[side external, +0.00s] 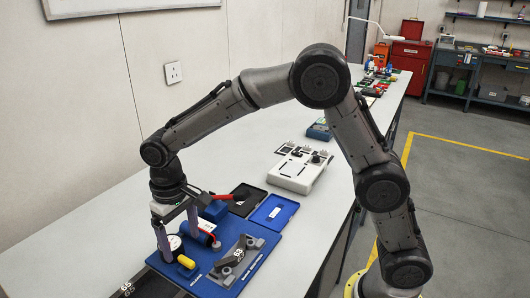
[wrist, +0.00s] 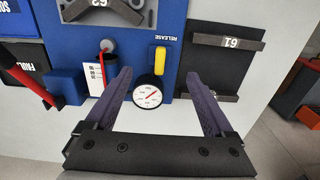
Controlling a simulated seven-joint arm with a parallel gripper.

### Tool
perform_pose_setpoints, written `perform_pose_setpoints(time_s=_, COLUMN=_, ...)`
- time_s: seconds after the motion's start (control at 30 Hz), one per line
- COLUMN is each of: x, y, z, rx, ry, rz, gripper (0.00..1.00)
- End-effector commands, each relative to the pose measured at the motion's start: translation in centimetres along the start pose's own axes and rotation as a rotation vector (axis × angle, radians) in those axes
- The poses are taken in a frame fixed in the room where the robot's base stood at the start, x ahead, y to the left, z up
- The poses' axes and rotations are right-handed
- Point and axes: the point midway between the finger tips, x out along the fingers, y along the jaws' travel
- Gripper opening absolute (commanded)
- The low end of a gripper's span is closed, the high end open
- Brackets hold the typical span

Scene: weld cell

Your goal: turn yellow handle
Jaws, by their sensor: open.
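The yellow handle (wrist: 160,60) sits above a round white dial gauge (wrist: 148,92) on a blue board (wrist: 175,20), beside the word RELEASE, in the wrist view. In the side view the yellow handle (side external: 186,262) shows at the board's left end, close by my fingers. My gripper (wrist: 160,78) is open, with its two dark fingers spread on either side of the gauge. The handle lies between the lines of the fingertips, a little beyond them in the picture. In the side view my gripper (side external: 177,252) points down over the board. I cannot tell whether it touches anything.
A red lever (wrist: 30,85) on a blue block is at the left in the wrist view. A dark plate marked 61 (wrist: 225,55) is at right. A white device (side external: 300,170) stands farther along the bench.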

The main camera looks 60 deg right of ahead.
Motion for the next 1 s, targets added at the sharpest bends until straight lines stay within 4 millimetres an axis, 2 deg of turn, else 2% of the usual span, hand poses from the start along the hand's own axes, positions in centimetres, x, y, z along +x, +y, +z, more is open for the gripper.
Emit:
perform_pose_setpoints(time_s=0.1, x=-2.3, y=0.0, z=-0.1, rx=-0.001, ry=0.005, rz=-0.002, gripper=0.88)
perform_pose_setpoints(time_s=0.47, x=-8.8, y=0.0, z=-0.1, rx=-0.002, ry=0.004, rz=-0.002, gripper=0.88)
perform_pose_setpoints(time_s=0.7, x=-12.4, y=2.4, z=0.5, rx=0.046, ry=0.076, rz=-0.026, gripper=0.88)
perform_pose_setpoints(time_s=1.0, x=-15.9, y=5.5, z=3.3, rx=0.094, ry=0.146, rz=-0.045, gripper=0.88)
